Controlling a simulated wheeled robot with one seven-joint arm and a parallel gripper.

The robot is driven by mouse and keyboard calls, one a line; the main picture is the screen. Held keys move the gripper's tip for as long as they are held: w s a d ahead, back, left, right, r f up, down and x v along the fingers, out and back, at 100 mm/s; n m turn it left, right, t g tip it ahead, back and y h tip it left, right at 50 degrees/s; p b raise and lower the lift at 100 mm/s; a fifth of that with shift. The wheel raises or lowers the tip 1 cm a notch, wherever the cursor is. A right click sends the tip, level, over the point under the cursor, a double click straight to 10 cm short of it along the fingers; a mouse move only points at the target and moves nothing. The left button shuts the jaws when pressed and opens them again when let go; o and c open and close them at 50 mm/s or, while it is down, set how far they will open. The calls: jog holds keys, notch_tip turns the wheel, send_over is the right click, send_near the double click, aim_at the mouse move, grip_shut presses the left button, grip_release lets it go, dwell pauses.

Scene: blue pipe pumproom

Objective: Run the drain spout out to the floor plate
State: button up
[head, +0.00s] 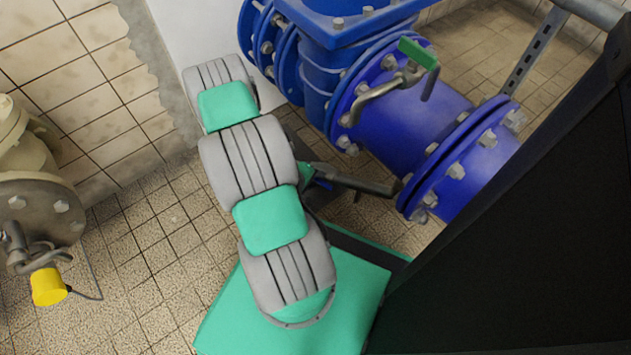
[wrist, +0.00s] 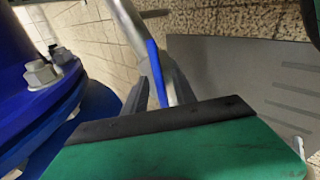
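In the wrist view, a silver tube, which looks like the drain spout (wrist: 130,30), runs down from the top edge with a blue strip (wrist: 155,68) along its lower part. My gripper (wrist: 164,92) has its two dark fingers on either side of this lower part. I cannot tell whether they touch it. A flat grey plate with slots, seemingly the floor plate (wrist: 225,70), lies to the right of the tube. In the head view my gripper is low beside the blue pipe, mostly hidden by my arm. A dark bar (head: 355,182) there reaches toward the pipe's flange.
The blue pipe (head: 390,135) with bolted flanges stands close by; its flange (wrist: 45,85) fills the wrist view's left side. A metal cock with a green handle (head: 418,54) sticks out above. A beige flanged fitting (head: 40,195) is at left. Tiled floor (head: 150,250) between is clear.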

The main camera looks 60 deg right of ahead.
grip_shut()
dwell(0.3)
jog(key=shift+a+n+h, duration=0.15)
jog(key=shift+n+h, duration=0.15)
jog(key=shift+n, duration=0.7)
jog(key=shift+w+n+h, duration=0.1)
jog(key=shift+n+h, duration=0.2)
jog(key=shift+n, duration=0.7)
